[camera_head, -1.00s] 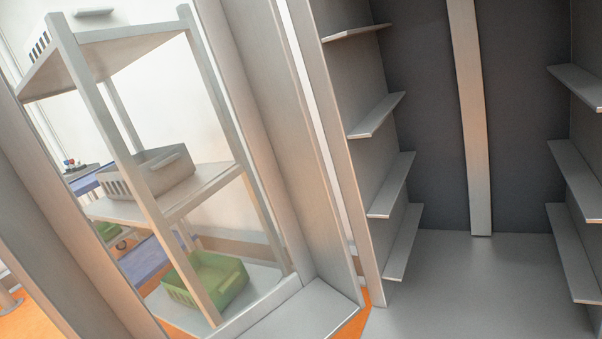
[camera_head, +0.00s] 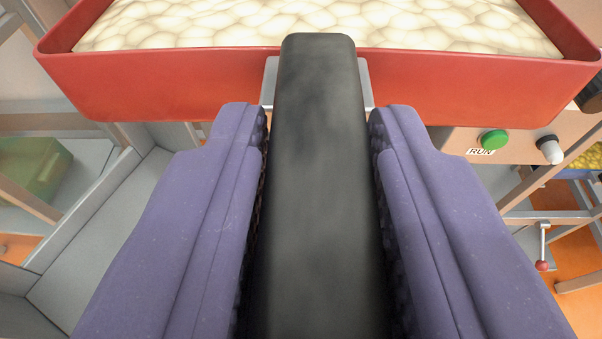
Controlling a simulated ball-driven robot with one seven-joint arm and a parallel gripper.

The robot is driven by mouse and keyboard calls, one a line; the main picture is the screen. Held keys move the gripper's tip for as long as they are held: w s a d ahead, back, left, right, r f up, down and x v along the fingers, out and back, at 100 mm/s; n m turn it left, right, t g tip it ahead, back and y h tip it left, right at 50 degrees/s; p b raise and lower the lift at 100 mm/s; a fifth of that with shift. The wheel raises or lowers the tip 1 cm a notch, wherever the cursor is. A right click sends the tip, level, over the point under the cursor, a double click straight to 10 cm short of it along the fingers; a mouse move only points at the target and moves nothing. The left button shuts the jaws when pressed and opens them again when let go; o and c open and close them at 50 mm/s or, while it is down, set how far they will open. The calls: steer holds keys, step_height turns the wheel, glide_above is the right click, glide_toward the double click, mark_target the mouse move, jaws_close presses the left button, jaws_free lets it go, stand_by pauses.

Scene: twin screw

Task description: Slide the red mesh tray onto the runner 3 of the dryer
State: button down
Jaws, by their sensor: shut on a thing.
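The red mesh tray (camera_head: 180,90) spans the top of the view, filled with pale cream rounded lumps (camera_head: 430,20). A thick black handle (camera_head: 320,200) runs from its near wall toward me, with a grey metal plate where it meets the tray. My gripper (camera_head: 318,118) has two purple padded fingers, one on each side of the handle, shut on it. The tray looks about level and held up. The dryer's inside and its runners, runner 3 included, are hidden now.
A beige panel (camera_head: 460,143) with a green button (camera_head: 495,139), a RUN label and a grey knob (camera_head: 550,150) is at the right. A lever with a red ball (camera_head: 541,266) hangs below. Grey metal framing (camera_head: 90,235) and a green bin (camera_head: 30,165) are at the left.

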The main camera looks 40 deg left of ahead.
steer(key=w+a, duration=0.4)
steer(key=w, duration=0.2)
steer(key=w+a+b, duration=0.1)
steer(key=w+a, duration=0.4)
steer(key=w, duration=0.1)
steer(key=w+a+b, duration=0.1)
steer(key=w+a, duration=0.4)
steer(key=w, duration=0.1)
steer(key=shift+w, duration=0.1)
steer(key=shift+f, duration=0.35)
stand_by(0.9)
steer(key=c, duration=0.8)
jaws_free()
steer(key=shift+o, duration=0.2)
steer(key=p+v, duration=0.2)
steer(key=v, duration=0.5)
steer(key=shift+s+d+r, duration=0.15)
steer(key=shift+s+d, duration=0.05)
steer(key=shift+s, duration=0.1)
